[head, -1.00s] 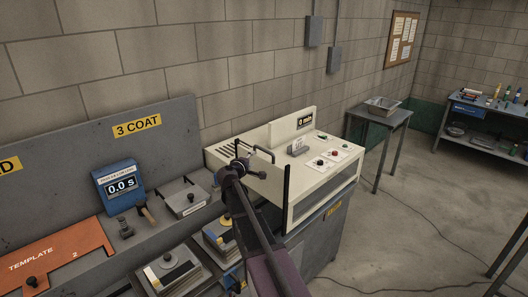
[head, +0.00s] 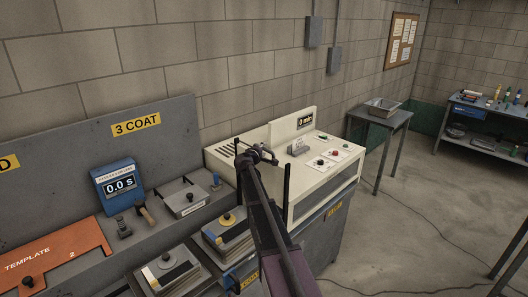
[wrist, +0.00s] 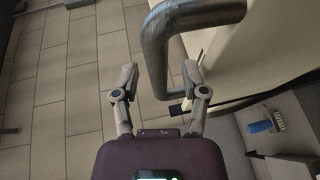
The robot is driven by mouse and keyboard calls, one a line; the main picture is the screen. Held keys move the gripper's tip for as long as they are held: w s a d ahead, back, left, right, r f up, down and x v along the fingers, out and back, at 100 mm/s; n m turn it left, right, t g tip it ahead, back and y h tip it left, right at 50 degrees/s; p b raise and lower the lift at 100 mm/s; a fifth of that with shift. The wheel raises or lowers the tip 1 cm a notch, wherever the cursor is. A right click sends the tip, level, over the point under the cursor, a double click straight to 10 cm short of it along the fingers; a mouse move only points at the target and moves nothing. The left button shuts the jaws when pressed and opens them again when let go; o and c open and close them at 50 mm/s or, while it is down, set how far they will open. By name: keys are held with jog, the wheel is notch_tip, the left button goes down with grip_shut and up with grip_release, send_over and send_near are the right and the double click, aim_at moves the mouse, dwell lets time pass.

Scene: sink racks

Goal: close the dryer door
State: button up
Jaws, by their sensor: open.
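In the wrist view a thick grey metal handle (wrist: 157,60) curves down from the top, beside a cream panel (wrist: 245,55) that looks like the dryer door. My gripper (wrist: 160,72) is open there, with one finger on each side of the handle's lower end. Contact cannot be told. How far the door stands open is unclear.
A thin black post (head: 287,185) stands upright at the dryer's front, close to my arm. The bench at left holds a blue timer (head: 119,185), an orange template (head: 55,255) and stacked plates (head: 228,236). A small table (head: 381,117) stands beyond the dryer.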

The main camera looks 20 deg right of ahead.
aim_at(264, 182)
jog(key=shift+w+d+f, duration=0.1)
jog(key=shift+w+d, duration=0.15)
grip_shut()
jog(key=shift+f, duration=0.1)
notch_tip(264, 182, down, 17)
jog(key=b, duration=1.7)
jog(key=shift+s, duration=0.15)
